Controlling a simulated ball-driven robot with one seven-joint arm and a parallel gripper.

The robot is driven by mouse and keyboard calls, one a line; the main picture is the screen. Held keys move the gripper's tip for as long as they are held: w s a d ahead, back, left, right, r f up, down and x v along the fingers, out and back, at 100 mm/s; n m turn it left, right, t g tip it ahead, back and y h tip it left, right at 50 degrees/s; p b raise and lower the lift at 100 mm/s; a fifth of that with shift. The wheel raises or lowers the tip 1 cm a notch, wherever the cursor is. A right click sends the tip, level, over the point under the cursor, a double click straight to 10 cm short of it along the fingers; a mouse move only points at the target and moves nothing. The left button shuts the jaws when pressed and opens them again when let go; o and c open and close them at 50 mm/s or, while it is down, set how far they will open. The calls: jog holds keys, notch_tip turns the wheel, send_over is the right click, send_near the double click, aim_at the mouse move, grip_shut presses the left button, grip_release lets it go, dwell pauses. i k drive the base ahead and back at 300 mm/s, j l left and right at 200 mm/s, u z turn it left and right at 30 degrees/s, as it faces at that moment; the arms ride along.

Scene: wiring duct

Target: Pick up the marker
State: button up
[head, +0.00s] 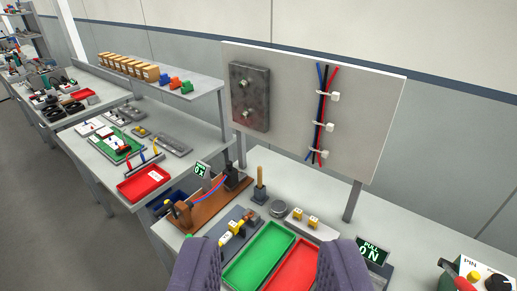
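I cannot make out a marker for certain. Small upright red, blue and yellow sticks (142,159) stand in a rack on the left bench; they are too small to tell if they are markers. My gripper (272,243) shows as two dark grey fingers at the bottom of the view. They are wide apart with nothing between them, in front of a green tray (262,255) and a red tray (292,268).
A board with cables (365,120) stands behind the near bench. A wooden-handled tool (260,184) stands upright near an orange-brown fixture (200,205). A label sign (372,252) and a box with buttons (480,275) are at the right. The bench is bare between them.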

aim_at(234, 225)
jog(key=k+u, duration=0.15)
jog(key=k, duration=0.45)
jog(key=k+j+u, duration=0.15)
jog(key=k, duration=0.5)
jog(key=i+j+u, duration=0.3)
jog(key=i+u, duration=0.15)
jog(key=i+j+u, duration=0.15)
jog(key=i+u, duration=0.3)
jog(key=i+l+u, duration=0.1)
jog(key=i+u, duration=0.35)
jog(key=i, duration=0.15)
jog(key=i+z, duration=0.15)
jog(key=i, duration=0.35)
jog(key=i+j+z, duration=0.2)
jog(key=i, duration=0.25)
jog(key=i+l+z, duration=0.1)
jog(key=i+z, duration=0.15)
jog(key=z, duration=0.25)
jog(key=i+z, duration=0.3)
jog(key=z, duration=0.15)
jog(key=i+j+z, duration=0.1)
jog(key=i+z, duration=0.15)
jog(key=z, duration=0.25)
jog(key=i+l+z, duration=0.1)
jog(key=i+z, duration=0.15)
jog(key=z, duration=0.15)
jog(key=i+z, duration=0.5)
jog(key=z, duration=0.25)
jog(key=i+z, duration=0.25)
jog(key=z, duration=0.15)
